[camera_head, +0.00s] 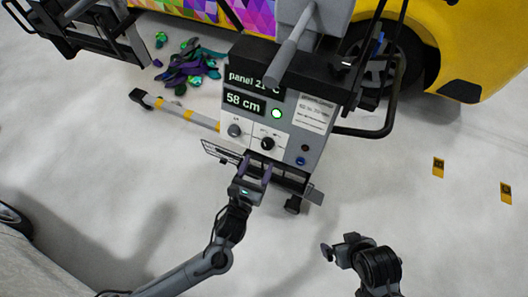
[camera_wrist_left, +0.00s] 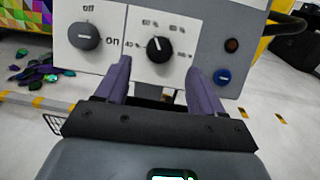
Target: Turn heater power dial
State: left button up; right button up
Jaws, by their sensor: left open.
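The heater power dial (camera_head: 267,143) is a black round knob on a white plate low on the heater's front panel, ringed by small percent marks. In the left wrist view the dial (camera_wrist_left: 159,49) shows a white pointer line near its upper left. My left gripper (camera_head: 256,167) is open just in front of the panel. Its purple fingers (camera_wrist_left: 160,72) stand to either side of the dial and a little below it, with nothing between them. Whether the fingertips touch the panel I cannot tell. My right gripper (camera_head: 332,250) is low in the head view, away from the heater; its jaws are unclear.
A grey off/on switch knob (camera_wrist_left: 84,36) sits left of the dial. A blue button (camera_wrist_left: 222,77) and a dark red light (camera_wrist_left: 232,45) are to the right. The heater display (camera_head: 244,101) reads 58 cm. Vinyl scraps (camera_head: 187,68) lie on the floor beside the yellow car (camera_head: 480,40).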

aim_at(266, 147)
pick_arm(q)
jog(key=shift+b+x, duration=0.8)
jog(key=shift+x, duration=2.25)
jog(key=c, duration=1)
jog(key=shift+d+r+n+y+p, duration=0.1)
jog(key=shift+r+n+y+p, duration=0.15)
jog(key=shift+n+p, duration=0.7)
jog(key=shift+c, duration=0.2)
jog(key=n+y+p, duration=0.1)
jog(key=n+p, duration=0.3)
jog(key=n+y+p, duration=0.2)
jog(key=n+p, duration=0.2)
jog(key=shift+s+d+r+y, duration=0.1)
jog(key=shift+d+r+y, duration=0.05)
jog(key=shift+d+y, duration=0.1)
jog(key=n+g+y+p, duration=0.1)
jog(key=n+p, duration=0.2)
jog(key=shift+n+y+p, duration=0.3)
jog(key=shift+n+p, duration=0.2)
jog(key=shift+n, duration=0.25)
jog(key=shift+f, duration=0.25)
